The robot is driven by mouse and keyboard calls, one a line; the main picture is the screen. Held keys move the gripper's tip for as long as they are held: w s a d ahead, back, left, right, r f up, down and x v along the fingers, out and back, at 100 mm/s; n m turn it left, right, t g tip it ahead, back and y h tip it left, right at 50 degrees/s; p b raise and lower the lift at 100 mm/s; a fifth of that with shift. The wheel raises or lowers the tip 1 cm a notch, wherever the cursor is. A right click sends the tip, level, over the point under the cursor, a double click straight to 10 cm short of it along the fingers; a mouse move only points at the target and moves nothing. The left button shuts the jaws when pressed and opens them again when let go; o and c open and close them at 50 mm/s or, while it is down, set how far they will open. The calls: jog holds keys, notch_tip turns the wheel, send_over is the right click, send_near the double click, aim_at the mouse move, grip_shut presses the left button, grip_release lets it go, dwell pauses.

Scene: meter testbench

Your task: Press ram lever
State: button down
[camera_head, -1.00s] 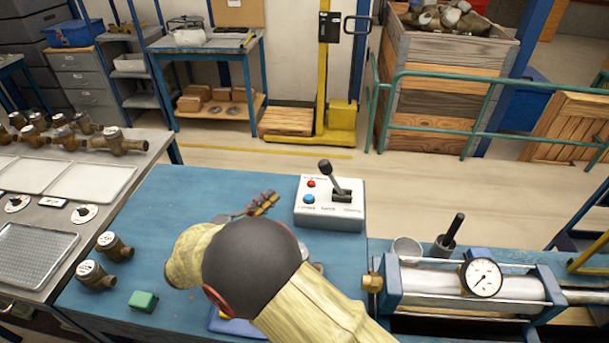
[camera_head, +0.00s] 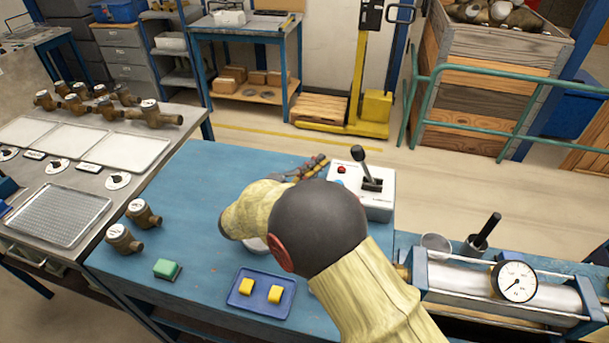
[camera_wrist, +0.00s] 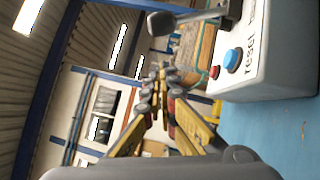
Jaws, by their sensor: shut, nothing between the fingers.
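A grey-white control box (camera_head: 375,203) stands on the blue bench and carries a lever (camera_head: 368,170) with a black knob, leaning to the left in the head view. Red and blue buttons sit beside it. My gripper (camera_head: 318,162) is shut and empty just left of the box, partly hidden behind my arm. In the sideways-tilted wrist view, the box (camera_wrist: 270,60) is at upper right and the lever (camera_wrist: 190,17) at the top. My fingertips (camera_wrist: 160,72) show apart from the lever knob there.
A cylinder with a round gauge (camera_head: 515,281) and an upright black handle (camera_head: 487,230) are at right. A blue tray (camera_head: 240,305) with two yellow blocks, a green block (camera_head: 168,268) and brass meters (camera_head: 124,238) lie left of my arm. The bench's back left is clear.

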jog(key=d, duration=0.1)
jog(key=d+r+b, duration=0.1)
jog(key=d, duration=0.1)
jog(key=w+d, duration=0.1)
jog(key=d, duration=0.1)
jog(key=shift+r, duration=0.2)
jog(key=shift+d+r+m+g, duration=0.3)
jog(key=shift+d+r+m, duration=0.05)
jog(key=shift+r+m, duration=0.05)
